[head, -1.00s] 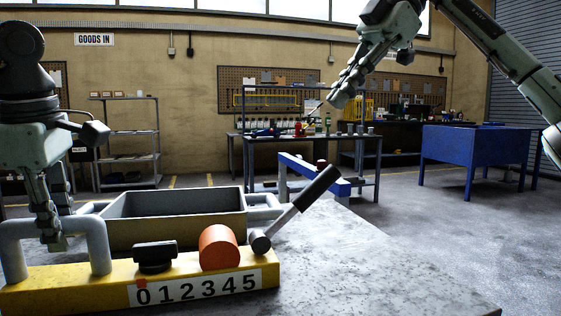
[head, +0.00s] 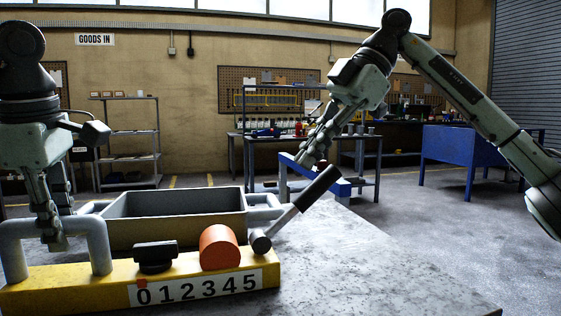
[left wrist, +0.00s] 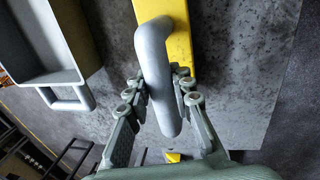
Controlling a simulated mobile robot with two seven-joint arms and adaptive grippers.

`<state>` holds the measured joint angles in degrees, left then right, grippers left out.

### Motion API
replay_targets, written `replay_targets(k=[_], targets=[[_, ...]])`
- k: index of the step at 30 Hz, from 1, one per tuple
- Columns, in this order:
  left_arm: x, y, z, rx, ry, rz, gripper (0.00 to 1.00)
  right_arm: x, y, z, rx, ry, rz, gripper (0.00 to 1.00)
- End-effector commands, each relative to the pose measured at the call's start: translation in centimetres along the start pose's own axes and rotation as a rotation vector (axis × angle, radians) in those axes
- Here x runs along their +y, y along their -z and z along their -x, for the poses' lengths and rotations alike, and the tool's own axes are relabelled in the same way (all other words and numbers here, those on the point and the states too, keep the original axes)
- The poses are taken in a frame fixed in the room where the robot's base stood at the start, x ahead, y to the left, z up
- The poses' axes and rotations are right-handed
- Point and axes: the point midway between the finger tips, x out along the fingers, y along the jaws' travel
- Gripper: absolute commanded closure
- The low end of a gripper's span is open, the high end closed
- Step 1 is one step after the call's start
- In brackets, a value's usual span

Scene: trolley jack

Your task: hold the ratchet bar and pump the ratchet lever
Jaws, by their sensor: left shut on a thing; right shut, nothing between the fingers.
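The ratchet bar (head: 97,240) is a grey U-shaped handle on the left end of the yellow jack body (head: 90,290). My left gripper (head: 52,238) is shut on its crossbar. The left wrist view shows the bar (left wrist: 153,60) between the fingers of my left gripper (left wrist: 160,88). The ratchet lever (head: 317,189) is a grey rod with a black grip, tilted up to the right from a pivot at the body's right end. My right gripper (head: 308,162) is shut and empty, just above the upper end of the grip; I cannot tell whether they touch.
A black knob (head: 155,256) and an orange cylinder (head: 219,247) stand on the yellow body, above a number scale (head: 195,288). A grey open tray (head: 180,236) with side handles is behind. A blue frame (head: 300,168) stands behind the lever. The tabletop on the right is clear.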

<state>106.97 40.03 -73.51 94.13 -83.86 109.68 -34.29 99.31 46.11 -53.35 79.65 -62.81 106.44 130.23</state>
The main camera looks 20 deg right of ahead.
Motion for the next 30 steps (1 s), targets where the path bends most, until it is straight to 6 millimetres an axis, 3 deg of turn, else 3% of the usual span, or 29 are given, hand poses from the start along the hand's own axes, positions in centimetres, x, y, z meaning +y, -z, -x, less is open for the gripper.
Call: replay_targets(k=[6,20,30], targets=[[0.0,0.0,0.0,0.0,0.0,0.001,1.0,0.0,-2.0,-0.5,0.001,-0.001,0.0,1.0],[0.0,0.0,0.0,0.0,-0.001,0.001,1.0,0.0,-2.4,-0.6,0.008,0.0,0.001,1.0],[0.0,0.0,0.0,0.0,-0.001,0.001,1.0,-0.2,-3.4,-0.8,0.129,-0.016,-0.002,1.0]])
